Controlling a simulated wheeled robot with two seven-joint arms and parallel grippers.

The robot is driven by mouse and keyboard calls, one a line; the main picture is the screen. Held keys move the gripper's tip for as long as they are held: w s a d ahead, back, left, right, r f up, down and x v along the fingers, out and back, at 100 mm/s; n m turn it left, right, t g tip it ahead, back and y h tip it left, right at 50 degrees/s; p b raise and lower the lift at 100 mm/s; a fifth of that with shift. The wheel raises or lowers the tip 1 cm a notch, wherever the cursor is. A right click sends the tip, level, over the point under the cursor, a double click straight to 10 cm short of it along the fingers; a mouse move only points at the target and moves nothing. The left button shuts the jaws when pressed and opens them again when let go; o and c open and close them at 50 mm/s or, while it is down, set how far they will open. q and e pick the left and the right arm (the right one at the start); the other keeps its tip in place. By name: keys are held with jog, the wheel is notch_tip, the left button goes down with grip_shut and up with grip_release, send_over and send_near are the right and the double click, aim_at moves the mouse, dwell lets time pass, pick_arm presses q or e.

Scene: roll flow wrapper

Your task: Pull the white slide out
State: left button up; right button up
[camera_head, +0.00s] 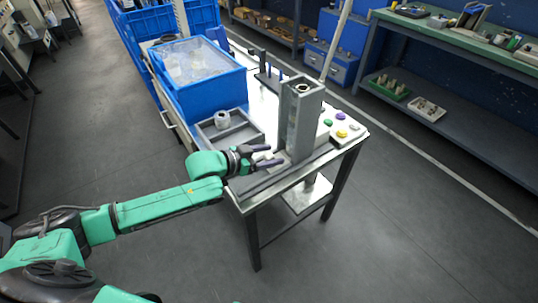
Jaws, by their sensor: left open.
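My left gripper (266,157) is open at the front of the table, its dark fingers pointing right. The fingers are at the foot of a tall grey upright box-shaped tower (303,122) on the table. A small pale piece, likely the white slide (267,155), shows between or just behind the fingers. It is too small and partly covered, so I cannot tell whether the fingers touch it. My right gripper is not in view.
A blue crate (212,101) with clear bags stands on the table behind a grey tray (240,138) holding a white roll (222,120). Coloured buttons (341,116) sit right of the tower. A green-topped workbench (470,45) stands at the far right. The floor in front is clear.

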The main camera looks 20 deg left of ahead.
pick_arm(q)
grip_shut()
dwell(1.4)
